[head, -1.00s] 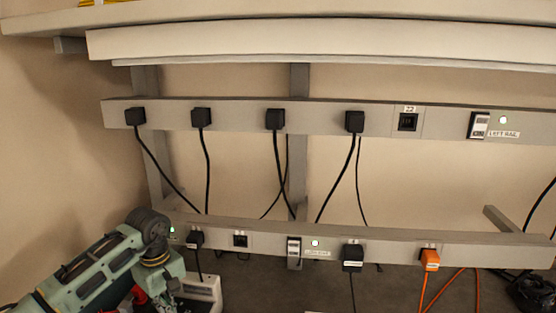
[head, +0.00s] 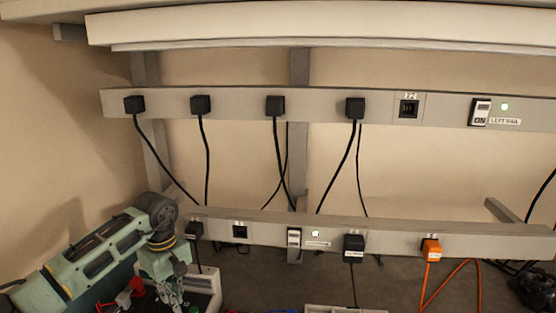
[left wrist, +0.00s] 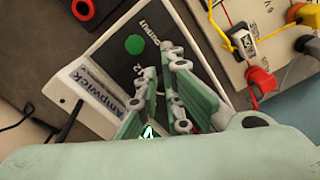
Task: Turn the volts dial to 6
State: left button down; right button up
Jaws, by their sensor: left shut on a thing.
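The power supply, a pale box with a dark front panel marked "Ampwick" and "OUTPUT" and a round green spot, lies under my left gripper in the left wrist view (left wrist: 95,88). A "12" is printed beside the fingers. My left gripper (left wrist: 170,95) is over this panel, its fingers shut with a narrow gap between them. The volts dial is hidden by the fingers, which appear to be around it; its pointer and setting cannot be read. In the head view the gripper (head: 172,293) points down at the pale supply (head: 208,283). My right gripper is not in view.
A board with red, yellow and black leads (left wrist: 262,50) lies close right of the supply in the left wrist view. Behind the gripper, a lower socket rail (head: 380,241) and an upper rail (head: 240,104) carry plugs and hanging cables.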

pick_arm(q)
jog(key=shift+w+d+f, duration=0.1)
jog(key=shift+d+f, duration=0.15)
jog(key=shift+f, duration=0.2)
jog(key=shift+d, duration=0.25)
notch_tip(320, 180, up, 6)
jog(key=p, duration=0.3)
jog(key=shift+w, duration=0.2)
jog(key=shift+w, duration=0.1)
